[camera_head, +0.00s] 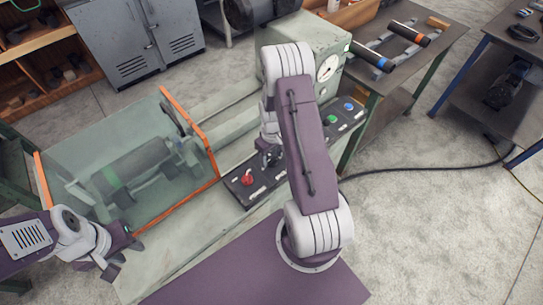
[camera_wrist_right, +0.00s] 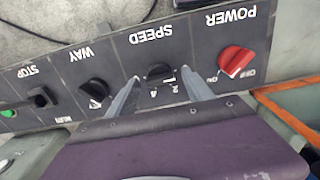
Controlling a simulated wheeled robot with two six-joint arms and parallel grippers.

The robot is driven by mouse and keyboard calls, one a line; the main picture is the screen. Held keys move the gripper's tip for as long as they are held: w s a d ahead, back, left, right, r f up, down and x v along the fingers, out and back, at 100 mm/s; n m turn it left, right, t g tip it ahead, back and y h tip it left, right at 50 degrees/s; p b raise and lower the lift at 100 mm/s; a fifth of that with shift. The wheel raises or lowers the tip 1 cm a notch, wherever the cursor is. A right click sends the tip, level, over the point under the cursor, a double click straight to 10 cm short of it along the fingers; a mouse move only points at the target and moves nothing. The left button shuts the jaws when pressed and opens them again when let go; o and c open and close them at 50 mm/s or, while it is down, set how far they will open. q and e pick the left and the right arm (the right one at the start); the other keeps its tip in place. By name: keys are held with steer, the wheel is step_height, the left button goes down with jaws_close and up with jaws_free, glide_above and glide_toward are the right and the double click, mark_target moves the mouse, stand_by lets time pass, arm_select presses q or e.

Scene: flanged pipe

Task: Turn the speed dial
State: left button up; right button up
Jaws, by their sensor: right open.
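The speed dial (camera_wrist_right: 159,73) is a black knob under the word SPEED on the dark control panel (camera_wrist_right: 211,42), both seen upside down in the right wrist view. My right gripper (camera_wrist_right: 160,78) is open, with one finger on each side of the speed dial. I cannot tell whether the fingers touch it. In the head view my right gripper (camera_head: 268,157) is at the panel, partly behind my own arm, and the speed dial is hidden. My left gripper (camera_head: 121,257) is empty, its fingers apart, at the lower left near the guard.
The red POWER knob (camera_wrist_right: 236,61) and the black WAY knob (camera_wrist_right: 95,90) flank the speed dial. A clear guard with orange edges (camera_head: 178,205) covers a pipe (camera_head: 135,172) at left. A grey housing with a gauge (camera_head: 327,67) stands behind the panel.

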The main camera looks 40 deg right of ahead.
jaws_close()
steer(key=shift+m, duration=0.4)
steer(key=m, duration=0.4)
steer(key=shift+m, duration=0.4)
steer(key=m, duration=0.5)
steer(key=shift+m, duration=0.4)
steer(key=shift+s+m, duration=0.1)
steer(key=shift+m, duration=0.2)
jaws_free()
